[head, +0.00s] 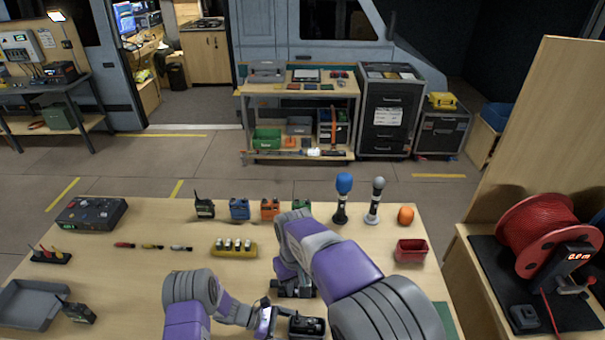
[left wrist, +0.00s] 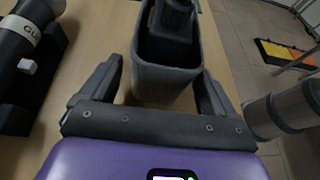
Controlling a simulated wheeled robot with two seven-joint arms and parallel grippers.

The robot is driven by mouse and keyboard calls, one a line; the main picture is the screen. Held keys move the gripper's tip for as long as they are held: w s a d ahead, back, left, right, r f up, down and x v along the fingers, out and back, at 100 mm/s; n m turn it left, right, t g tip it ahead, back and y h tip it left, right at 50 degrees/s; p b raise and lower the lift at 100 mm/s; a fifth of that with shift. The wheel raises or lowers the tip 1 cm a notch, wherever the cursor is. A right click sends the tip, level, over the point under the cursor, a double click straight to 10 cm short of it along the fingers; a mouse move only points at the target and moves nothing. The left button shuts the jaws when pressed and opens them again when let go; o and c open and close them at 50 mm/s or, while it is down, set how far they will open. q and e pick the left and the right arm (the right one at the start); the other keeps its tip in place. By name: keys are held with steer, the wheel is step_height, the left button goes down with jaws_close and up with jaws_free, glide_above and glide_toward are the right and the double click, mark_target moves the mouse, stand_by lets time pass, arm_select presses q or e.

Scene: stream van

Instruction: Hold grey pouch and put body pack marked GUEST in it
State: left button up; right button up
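In the left wrist view a grey, open-topped pouch (left wrist: 165,85) stands between the fingers of my left gripper (left wrist: 160,88). The fingers are apart, with narrow gaps to the pouch. A dark ribbed object (left wrist: 172,20) shows in the pouch mouth; I cannot tell what it is. A black body pack (left wrist: 18,45) with a white label reading "GU" lies on a dark holder at upper left. In the head view my left gripper (head: 266,318) is beside the pouch (head: 306,327) at the near edge. My right gripper (head: 293,284) is over a dark item just beyond; its fingers are unclear.
Behind stand a black pack (head: 205,208), a blue pack (head: 239,208), an orange pack (head: 270,208) and two microphones (head: 342,200). A grey tray (head: 32,303) is at left.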

arm_select(q)
steer(key=shift+o, duration=0.6)
